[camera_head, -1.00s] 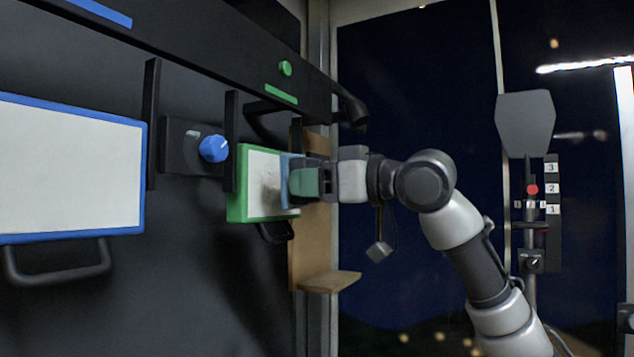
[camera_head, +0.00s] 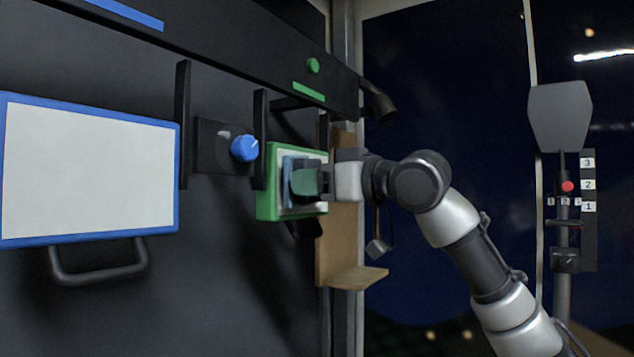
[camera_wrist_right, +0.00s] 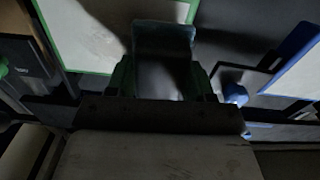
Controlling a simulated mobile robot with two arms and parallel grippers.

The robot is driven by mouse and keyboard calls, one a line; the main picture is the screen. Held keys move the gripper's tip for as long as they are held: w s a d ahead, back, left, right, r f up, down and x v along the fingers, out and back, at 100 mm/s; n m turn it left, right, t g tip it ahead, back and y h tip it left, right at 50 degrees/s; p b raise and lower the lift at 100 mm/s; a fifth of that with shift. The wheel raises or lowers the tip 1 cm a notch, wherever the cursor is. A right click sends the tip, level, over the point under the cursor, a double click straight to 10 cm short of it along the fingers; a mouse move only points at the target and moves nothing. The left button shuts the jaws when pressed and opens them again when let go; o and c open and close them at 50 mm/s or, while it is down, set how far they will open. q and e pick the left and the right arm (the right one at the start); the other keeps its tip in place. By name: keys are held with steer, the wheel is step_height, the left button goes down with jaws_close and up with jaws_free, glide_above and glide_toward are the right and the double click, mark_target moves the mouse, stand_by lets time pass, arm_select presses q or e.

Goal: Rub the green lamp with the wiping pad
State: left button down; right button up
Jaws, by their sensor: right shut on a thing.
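The green lamp (camera_head: 268,205) is a white panel in a green frame, hanging on the dark wall in the head view. My right gripper (camera_head: 310,182) is in front of its face and covers much of it. The gripper is shut on the wiping pad (camera_head: 288,183), a blue-grey slab lying along the panel's face; I cannot tell whether it touches. In the right wrist view the pad (camera_wrist_right: 163,45) stands between the fingers, with the lamp's white face (camera_wrist_right: 100,30) behind it and a grey smudge near the pad. My left gripper is not in view.
A blue-framed panel (camera_head: 90,175) with a handle hangs at the left. A blue knob (camera_head: 244,148) sits between the two panels. A black rail (camera_head: 230,50) runs above. A wooden shelf (camera_head: 358,277) stands just right of the lamp.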

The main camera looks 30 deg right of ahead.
steer(key=shift+p+x, duration=0.55)
steer(key=shift+x, duration=0.35)
stand_by(0.3)
